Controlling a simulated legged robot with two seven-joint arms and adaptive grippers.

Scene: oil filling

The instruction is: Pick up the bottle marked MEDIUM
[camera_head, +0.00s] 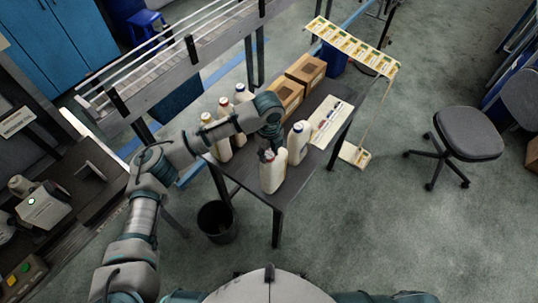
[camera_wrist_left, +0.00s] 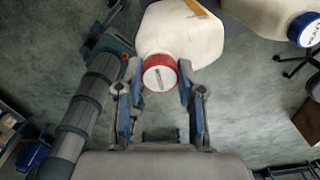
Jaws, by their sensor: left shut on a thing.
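In the head view my left gripper (camera_head: 267,153) is over the front of the dark table and shut on a white bottle (camera_head: 272,176). In the left wrist view the fingers (camera_wrist_left: 160,72) close around the neck and red cap of this bottle (camera_wrist_left: 182,32). The mark on its red cap (camera_wrist_left: 159,75) is too small to read. A second white bottle (camera_head: 298,145) with a blue cap stands just right of it, and also shows in the wrist view (camera_wrist_left: 268,15). I cannot tell which bottle is marked MEDIUM. My right gripper is not in view.
Several more bottles (camera_head: 222,140) stand at the table's left side, partly behind my arm. Two cardboard boxes (camera_head: 290,93) and a printed sheet (camera_head: 330,120) are at the table's back. A bin (camera_head: 215,222) stands below; a chair (camera_head: 468,135) is at right.

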